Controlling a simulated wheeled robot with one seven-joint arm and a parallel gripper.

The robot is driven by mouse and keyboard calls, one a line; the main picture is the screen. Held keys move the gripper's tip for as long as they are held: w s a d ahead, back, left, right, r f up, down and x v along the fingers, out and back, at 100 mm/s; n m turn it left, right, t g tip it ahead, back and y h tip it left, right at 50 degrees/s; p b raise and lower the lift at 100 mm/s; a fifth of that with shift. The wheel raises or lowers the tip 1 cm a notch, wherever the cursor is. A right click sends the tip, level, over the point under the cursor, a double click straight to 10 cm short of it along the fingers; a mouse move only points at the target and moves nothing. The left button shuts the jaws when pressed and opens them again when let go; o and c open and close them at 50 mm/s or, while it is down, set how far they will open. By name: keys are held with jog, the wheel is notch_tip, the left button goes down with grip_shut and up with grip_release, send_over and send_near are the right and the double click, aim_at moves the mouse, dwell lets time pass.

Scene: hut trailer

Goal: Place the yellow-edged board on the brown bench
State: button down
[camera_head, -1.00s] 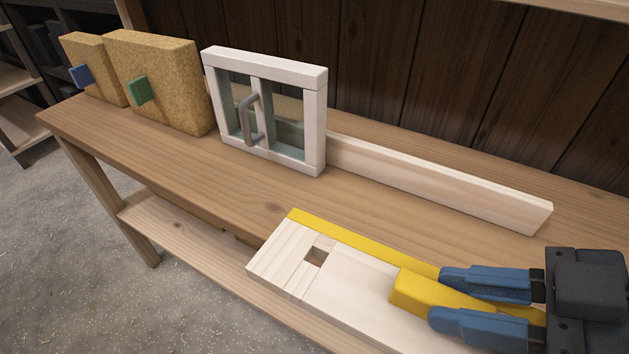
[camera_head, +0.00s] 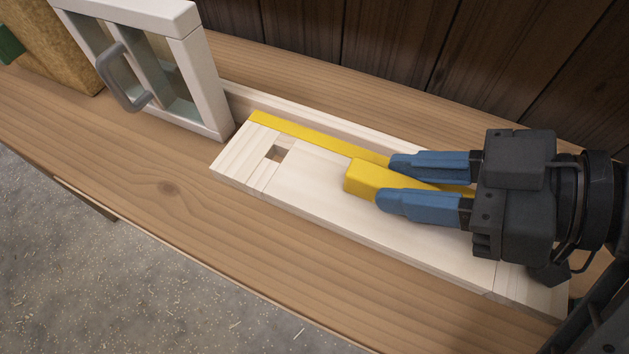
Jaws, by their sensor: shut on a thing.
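The yellow-edged board (camera_head: 330,200) is pale wood with a yellow strip along its far edge and a small square hole near its left end. It lies flat over the brown bench (camera_head: 170,190), along its length; I cannot tell whether its underside touches the top. My gripper (camera_head: 385,180) comes from the right, its blue fingers shut on the yellow block (camera_head: 362,178) on the board. The fingers and wrist hide part of the block and the board's right part.
A white framed window (camera_head: 150,60) with a grey handle stands just left of the board. A pale plank (camera_head: 300,117) lies behind the board, against the dark wall (camera_head: 400,50) side. A tan panel (camera_head: 50,45) stands at far left. The bench front left is clear.

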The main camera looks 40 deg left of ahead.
aim_at(342, 191)
jog(key=x, duration=0.6)
jog(key=s+x, duration=0.1)
jog(key=x, duration=0.3)
jog(key=shift+s+d+f, duration=0.15)
jog(key=shift+d+f, duration=0.05)
jog(key=shift+f+p, duration=0.35)
jog(key=shift+f, duration=1.6)
jog(key=c, duration=0.8)
grip_release()
jog(key=v, duration=1.2)
